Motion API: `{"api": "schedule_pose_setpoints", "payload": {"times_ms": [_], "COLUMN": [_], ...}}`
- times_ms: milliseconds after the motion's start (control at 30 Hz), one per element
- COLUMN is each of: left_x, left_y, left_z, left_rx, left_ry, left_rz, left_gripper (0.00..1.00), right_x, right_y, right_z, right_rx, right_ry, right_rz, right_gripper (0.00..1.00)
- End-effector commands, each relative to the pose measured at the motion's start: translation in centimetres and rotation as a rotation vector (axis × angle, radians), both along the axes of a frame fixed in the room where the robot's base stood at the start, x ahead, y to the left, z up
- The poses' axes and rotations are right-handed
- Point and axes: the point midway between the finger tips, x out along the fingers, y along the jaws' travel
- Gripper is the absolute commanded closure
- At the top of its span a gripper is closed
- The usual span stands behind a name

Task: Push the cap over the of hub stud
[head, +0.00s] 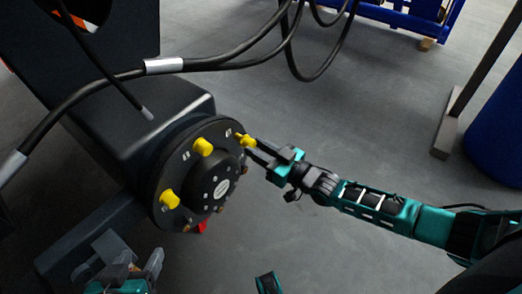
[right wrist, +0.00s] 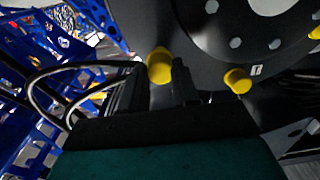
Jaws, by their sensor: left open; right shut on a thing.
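The round black hub (head: 222,187) faces right on the dark chassis. Two yellow caps, an upper one (head: 203,146) and a lower one (head: 168,199), sit on its face. My right gripper (head: 249,146) is shut on another yellow cap (head: 243,139) at the hub's upper right edge. In the right wrist view this cap (right wrist: 159,66) shows between the fingertips, against or close to the hub face; its stud is hidden. Small copper-coloured studs (head: 218,209) show along the hub's lower edge. My left gripper (head: 132,263) is open and empty, below the hub at lower left.
Black cables (head: 230,60) hang across the top, above the hub. A blue frame (head: 405,14) and a blue barrel (head: 500,135) stand on the right and at the back. The grey floor between is clear.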

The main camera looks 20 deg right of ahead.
Motion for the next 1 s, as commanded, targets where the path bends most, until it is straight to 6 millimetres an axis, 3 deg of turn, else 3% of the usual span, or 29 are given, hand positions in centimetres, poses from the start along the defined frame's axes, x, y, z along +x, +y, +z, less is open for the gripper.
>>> {"api": "schedule_pose_setpoints", "payload": {"times_ms": [1000], "left_x": [0.0], "left_y": [0.1], "left_z": [-0.6], "left_rx": [0.0], "left_ry": [0.002], "left_rz": [0.001], "left_gripper": [0.4], "right_x": [2.4], "right_y": [1.5], "right_z": [0.0], "right_rx": [0.0], "right_ry": [0.0], "right_rz": [0.0], "right_gripper": [0.87]}}
